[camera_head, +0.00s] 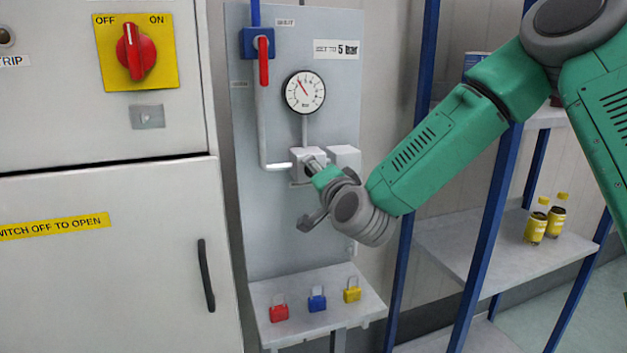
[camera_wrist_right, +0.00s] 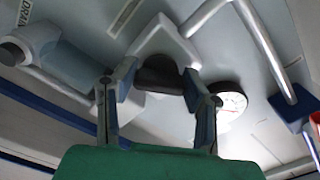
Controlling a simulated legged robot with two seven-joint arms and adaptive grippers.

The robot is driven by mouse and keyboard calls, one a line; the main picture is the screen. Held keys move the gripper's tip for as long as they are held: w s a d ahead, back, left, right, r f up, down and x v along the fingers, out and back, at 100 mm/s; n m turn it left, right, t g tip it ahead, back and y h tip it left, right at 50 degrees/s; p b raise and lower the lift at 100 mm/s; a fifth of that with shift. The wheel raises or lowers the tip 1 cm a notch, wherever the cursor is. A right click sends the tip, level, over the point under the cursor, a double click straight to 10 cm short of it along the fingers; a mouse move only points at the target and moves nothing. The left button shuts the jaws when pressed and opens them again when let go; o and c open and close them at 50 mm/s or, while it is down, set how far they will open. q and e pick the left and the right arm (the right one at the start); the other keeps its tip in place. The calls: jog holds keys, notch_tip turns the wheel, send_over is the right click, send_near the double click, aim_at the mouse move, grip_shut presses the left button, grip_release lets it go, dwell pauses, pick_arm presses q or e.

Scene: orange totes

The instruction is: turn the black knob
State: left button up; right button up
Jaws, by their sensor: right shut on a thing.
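The black knob (camera_wrist_right: 160,72) shows in the right wrist view, in front of a white block on the grey panel. My right gripper (camera_wrist_right: 158,84) has one finger on each side of it and is shut on it. In the head view my right gripper (camera_head: 318,172) is at the white regulator block (camera_head: 305,156), and the knob is mostly hidden behind it. The round pressure gauge (camera_head: 304,92) sits above the block, its needle pointing up and slightly left. A sign (camera_head: 337,49) beside it reads "SET TO 5 bar". My left gripper is not in view.
A red-handled valve (camera_head: 264,60) is on the pipe at upper left. Red (camera_head: 278,310), blue (camera_head: 317,299) and yellow (camera_head: 352,290) padlocks stand on a ledge below. A cabinet with a red switch (camera_head: 136,52) is left; blue-post shelves (camera_head: 484,240) with yellow bottles are right.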

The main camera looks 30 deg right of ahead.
jog(key=shift+d+f+m+b, duration=0.15)
jog(key=shift+m+b, duration=0.35)
jog(key=shift+m, duration=0.6)
jog(key=shift+f, duration=0.1)
jog(key=o, duration=1)
jog(key=shift+s, duration=0.1)
jog(key=shift+o, duration=0.8)
jog(key=shift+d, duration=0.1)
jog(key=v, duration=0.7)
jog(key=shift+s, duration=0.25)
